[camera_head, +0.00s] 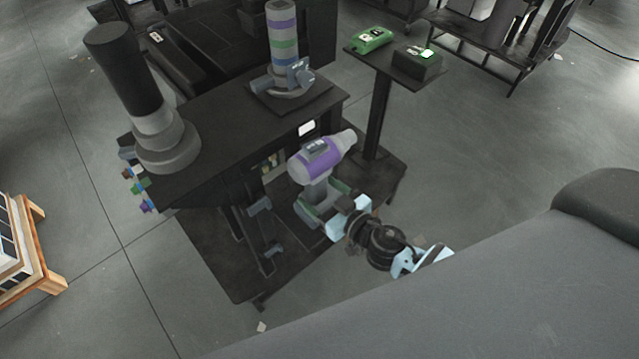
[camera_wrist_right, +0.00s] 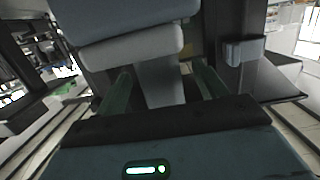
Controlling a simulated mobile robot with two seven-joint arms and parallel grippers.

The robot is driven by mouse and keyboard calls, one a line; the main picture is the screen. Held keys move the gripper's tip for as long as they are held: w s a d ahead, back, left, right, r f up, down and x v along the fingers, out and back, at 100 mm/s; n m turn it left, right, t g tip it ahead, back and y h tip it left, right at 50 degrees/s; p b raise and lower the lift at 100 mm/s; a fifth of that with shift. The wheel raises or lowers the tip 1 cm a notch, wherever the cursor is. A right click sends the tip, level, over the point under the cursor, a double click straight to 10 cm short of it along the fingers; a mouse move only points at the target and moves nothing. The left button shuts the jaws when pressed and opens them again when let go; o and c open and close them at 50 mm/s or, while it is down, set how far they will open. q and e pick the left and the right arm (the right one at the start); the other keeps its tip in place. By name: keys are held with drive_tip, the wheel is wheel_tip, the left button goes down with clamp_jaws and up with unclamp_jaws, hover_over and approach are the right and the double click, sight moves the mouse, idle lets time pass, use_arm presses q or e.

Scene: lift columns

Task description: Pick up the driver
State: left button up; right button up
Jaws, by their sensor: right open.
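The driver (camera_head: 316,160) is a grey and purple tool with a thick barrel and a handle below it. In the head view it is at the middle of the workstation, its nose towards the upper right. My right gripper (camera_head: 322,201) is at its handle, below the barrel. In the right wrist view the grey driver (camera_wrist_right: 135,47) fills the top and its pale handle (camera_wrist_right: 162,88) hangs between the two dark green fingers of my gripper (camera_wrist_right: 163,88). The fingers are open, with gaps showing beside the handle. My left gripper is not in view.
A small stand (camera_head: 385,66) holds a green device (camera_head: 371,39) and a dark box (camera_head: 418,62). Open floor (camera_head: 480,150) lies to the right.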

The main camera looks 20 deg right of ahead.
drive_tip(key=w, duration=0.1)
drive_tip(key=w+a, duration=0.1)
drive_tip(key=shift+w+r, duration=0.2)
drive_tip(key=shift+w, duration=0.1)
drive_tip(key=shift+w+a+f, duration=0.15)
drive_tip(key=shift+w+f, duration=0.05)
drive_tip(key=shift+w, duration=0.3)
drive_tip(key=shift+c, duration=0.3)
drive_tip(key=c, duration=1.2)
drive_tip(key=shift+r, duration=0.15)
clamp_jaws()
drive_tip(key=shift+r, duration=0.1)
